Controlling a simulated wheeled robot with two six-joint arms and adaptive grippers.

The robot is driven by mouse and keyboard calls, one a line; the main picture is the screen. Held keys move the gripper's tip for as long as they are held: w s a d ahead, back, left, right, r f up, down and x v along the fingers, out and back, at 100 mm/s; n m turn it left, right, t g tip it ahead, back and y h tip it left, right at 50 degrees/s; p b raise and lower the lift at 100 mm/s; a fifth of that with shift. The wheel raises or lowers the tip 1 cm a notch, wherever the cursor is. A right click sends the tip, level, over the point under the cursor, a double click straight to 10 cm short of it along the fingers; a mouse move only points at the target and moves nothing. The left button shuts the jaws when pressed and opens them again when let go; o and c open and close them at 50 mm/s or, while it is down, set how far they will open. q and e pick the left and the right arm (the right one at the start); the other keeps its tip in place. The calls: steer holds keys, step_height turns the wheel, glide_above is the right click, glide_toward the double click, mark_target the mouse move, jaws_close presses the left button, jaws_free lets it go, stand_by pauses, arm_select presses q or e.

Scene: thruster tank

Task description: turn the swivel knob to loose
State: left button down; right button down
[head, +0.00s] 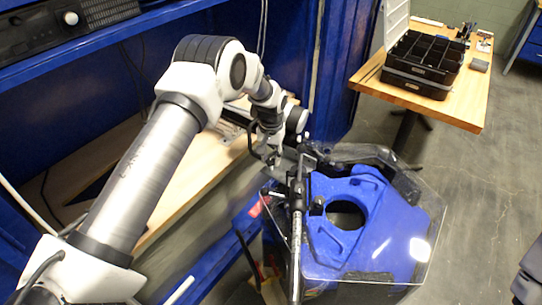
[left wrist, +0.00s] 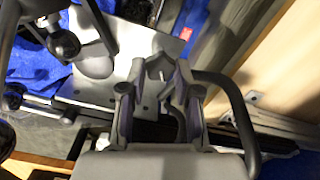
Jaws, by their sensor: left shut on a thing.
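My left arm reaches in from the left in the head view, and my left gripper (head: 297,158) is at the upper left edge of the blue thruster tank (head: 345,215) with its clear cover. In the left wrist view, the fingers of my left gripper (left wrist: 160,82) are closed around a small grey part that I take to be the swivel knob (left wrist: 158,64). The fingers hide most of it, and its turn position cannot be read. A dark round knob (left wrist: 65,43) sits apart from the fingers at the upper left. My right gripper is not in view.
A grey metal plate (left wrist: 125,40) and a dark bar lie close around the fingers. A wooden bench (head: 185,185) and blue shelving stand at the left. A wooden table (head: 466,92) with a black organizer case (head: 418,80) stands at the back right.

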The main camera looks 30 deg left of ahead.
mark_target(271, 160)
arm_select(q)
steer(key=shift+s+f, duration=0.2)
steer(key=shift+f, duration=0.05)
steer(key=c, duration=0.8)
jaws_free()
steer(key=shift+w, duration=0.15)
steer(key=shift+r, duration=0.1)
steer(key=shift+r, duration=0.2)
step_height(271, 160, up, 12)
steer(key=shift+f, duration=0.25)
